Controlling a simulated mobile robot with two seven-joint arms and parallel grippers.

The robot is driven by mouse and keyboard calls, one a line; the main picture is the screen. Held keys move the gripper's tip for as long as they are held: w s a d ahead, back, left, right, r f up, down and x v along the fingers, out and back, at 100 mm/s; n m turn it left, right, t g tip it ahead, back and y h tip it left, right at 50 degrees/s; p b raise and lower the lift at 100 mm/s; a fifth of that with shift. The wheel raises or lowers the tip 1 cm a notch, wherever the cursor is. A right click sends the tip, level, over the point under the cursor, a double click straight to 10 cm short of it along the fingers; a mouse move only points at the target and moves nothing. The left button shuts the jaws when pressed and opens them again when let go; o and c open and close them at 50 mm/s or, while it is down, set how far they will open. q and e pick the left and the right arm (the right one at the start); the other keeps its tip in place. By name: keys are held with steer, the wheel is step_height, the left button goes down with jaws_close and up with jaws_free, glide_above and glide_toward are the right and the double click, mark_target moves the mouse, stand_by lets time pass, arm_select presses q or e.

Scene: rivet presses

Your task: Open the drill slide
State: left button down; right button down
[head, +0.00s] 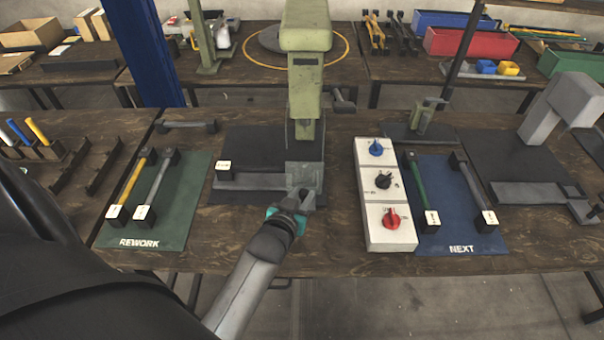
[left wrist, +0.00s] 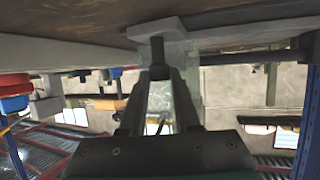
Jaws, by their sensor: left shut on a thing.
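The green press (head: 305,60) stands at the middle of the bench with a see-through guard plate (head: 304,172) under its head. A low grey slide (head: 255,181) with a white tag lies at its base. My left gripper (head: 299,197) is at the front right of this base, just in front of the guard. It is shut on a dark handle, and the jaws hide most of the handle. In the left wrist view the two fingers (left wrist: 159,75) close around the dark handle post (left wrist: 157,48) below a pale plate. My right gripper is not in view.
A white control box (head: 385,225) with blue, black and red knobs stands right of the press. A green REWORK mat (head: 190,215) lies left and a blue NEXT mat (head: 450,205) right, both with handled parts. A grey press (head: 570,100) stands at the far right.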

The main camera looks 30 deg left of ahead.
arm_select(q)
steer(key=shift+s+d, duration=0.25)
steer(key=shift+s, duration=0.1)
steer(key=c, duration=0.6)
jaws_free()
